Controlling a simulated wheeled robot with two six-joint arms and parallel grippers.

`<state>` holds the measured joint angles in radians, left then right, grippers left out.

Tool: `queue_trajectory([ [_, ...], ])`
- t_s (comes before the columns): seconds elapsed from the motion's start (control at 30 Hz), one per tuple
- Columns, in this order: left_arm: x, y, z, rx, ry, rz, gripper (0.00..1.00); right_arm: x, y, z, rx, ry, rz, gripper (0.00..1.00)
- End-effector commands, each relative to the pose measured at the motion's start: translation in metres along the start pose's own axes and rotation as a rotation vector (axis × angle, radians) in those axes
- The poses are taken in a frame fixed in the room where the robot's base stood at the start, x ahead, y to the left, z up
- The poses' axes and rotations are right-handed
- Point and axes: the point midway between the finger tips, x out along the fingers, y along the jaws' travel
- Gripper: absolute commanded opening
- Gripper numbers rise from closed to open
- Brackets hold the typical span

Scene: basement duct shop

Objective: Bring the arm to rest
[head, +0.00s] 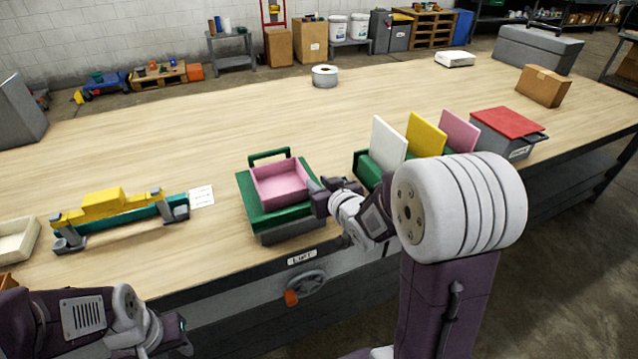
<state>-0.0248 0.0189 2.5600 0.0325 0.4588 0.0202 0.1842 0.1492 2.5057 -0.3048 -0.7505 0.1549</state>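My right gripper (317,198) is at the right side of a pink open box (279,184), close to its wall. Whether it touches the wall, and whether its fingers are open or shut, I cannot tell. The pink box sits on a green base with a raised handle (268,154) behind it, on the wooden workbench (330,115). My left gripper (183,338) is low at the bottom left, in front of the bench edge and away from the objects. Its fingers are too hidden to judge.
A yellow and teal fixture (115,215) and a white card (201,196) lie left of the box. A green rack holds white, yellow and pink panels (427,134); a red-lidded box (508,123) stands right of it. A tape roll (325,76) is farther back. The bench middle is clear.

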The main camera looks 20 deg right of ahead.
Motion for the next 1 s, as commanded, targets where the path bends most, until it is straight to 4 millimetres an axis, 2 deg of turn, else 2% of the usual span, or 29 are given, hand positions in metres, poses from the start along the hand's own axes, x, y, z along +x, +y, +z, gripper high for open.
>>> queue_trajectory([
  [0.3, -0.003, 0.0, 0.0, 0.0, 0.0, 0.0, 0.36, 0.0, -0.002, -0.003, -0.001, 0.0, -0.003, 0.25],
  [0.37, -0.014, 0.0, -0.001, 0.0, 0.0, 0.0, 0.36, -0.004, -0.009, -0.016, -0.009, 0.006, -0.02, 0.25],
  [0.47, -0.049, 0.001, -0.005, 0.0, 0.0, 0.0, 0.36, -0.021, -0.036, -0.057, -0.022, 0.013, -0.065, 0.25],
  [0.5, -0.063, 0.001, -0.007, 0.0, 0.0, 0.0, 0.36, -0.03, -0.043, -0.052, -0.016, -0.073, -0.057, 0.25],
  [0.6, -0.075, 0.002, -0.008, 0.0, 0.001, 0.0, 0.36, -0.054, -0.044, -0.001, 0.0, -0.343, -0.016, 0.25],
  [0.67, -0.079, 0.002, -0.008, 0.0, 0.0, 0.0, 0.36, -0.075, -0.044, 0.031, 0.012, -0.51, 0.004, 0.25],
  [0.7, -0.08, 0.002, -0.008, 0.0, 0.0, 0.0, 0.36, -0.092, -0.045, 0.052, 0.022, -0.622, 0.015, 0.25],
  [0.8, -0.076, 0.002, -0.008, 0.0, 0.0, 0.0, 0.36, -0.134, -0.045, 0.1, 0.05, -0.87, 0.033, 0.25],
  [0.9, -0.076, 0.002, -0.008, 0.0, 0.0, 0.0, 0.36, -0.168, -0.048, 0.125, 0.065, -1.038, 0.032, 0.25],
  [1.0, -0.076, 0.002, -0.008, 0.0, 0.0, 0.0, 0.36, -0.183, -0.049, 0.134, 0.062, -1.11, 0.026, 0.25],
])
